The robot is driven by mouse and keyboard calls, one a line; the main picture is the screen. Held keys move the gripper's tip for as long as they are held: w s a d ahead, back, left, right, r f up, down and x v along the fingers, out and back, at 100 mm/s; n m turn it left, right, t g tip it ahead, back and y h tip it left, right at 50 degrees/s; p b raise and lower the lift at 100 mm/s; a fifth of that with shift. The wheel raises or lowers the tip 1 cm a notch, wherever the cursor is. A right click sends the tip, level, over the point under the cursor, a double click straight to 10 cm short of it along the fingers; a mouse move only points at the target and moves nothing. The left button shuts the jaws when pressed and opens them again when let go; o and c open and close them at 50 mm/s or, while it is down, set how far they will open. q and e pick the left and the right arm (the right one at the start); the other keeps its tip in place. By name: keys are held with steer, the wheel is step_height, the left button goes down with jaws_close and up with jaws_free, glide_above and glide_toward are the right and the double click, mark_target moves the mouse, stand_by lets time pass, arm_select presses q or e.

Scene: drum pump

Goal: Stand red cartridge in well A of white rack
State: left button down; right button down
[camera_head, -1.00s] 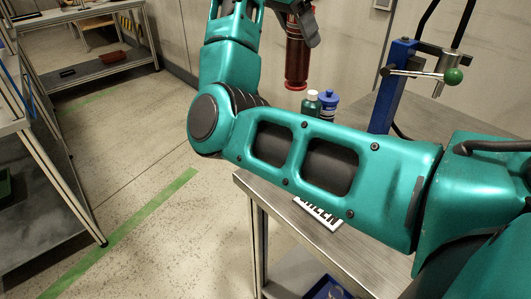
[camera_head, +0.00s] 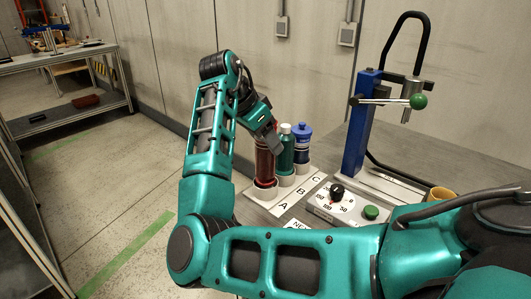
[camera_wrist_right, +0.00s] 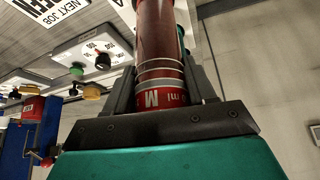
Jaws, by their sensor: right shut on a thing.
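The red cartridge (camera_head: 264,164) is upright at well A of the white rack (camera_head: 313,183), at the letter A. Its red lower ring shows at the well's rim; I cannot tell whether it is fully seated. My right gripper (camera_head: 268,139) is shut on its upper part. In the right wrist view the cartridge (camera_wrist_right: 162,45) lies between both fingers, its red printed band near the palm. My left gripper is not in view.
A control box with a black dial (camera_head: 337,191) and green button (camera_head: 371,212) sits right of the rack. A blue press column (camera_head: 360,128) with a green-knobbed lever (camera_head: 417,101) stands behind it. My forearm crosses the front.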

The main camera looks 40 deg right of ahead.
mark_target(265, 160)
step_height(265, 160, down, 3)
steer(key=shift+r, duration=0.1)
steer(key=shift+f, duration=0.35)
steer(key=shift+f, duration=0.1)
steer(key=shift+c, duration=1.8)
jaws_free()
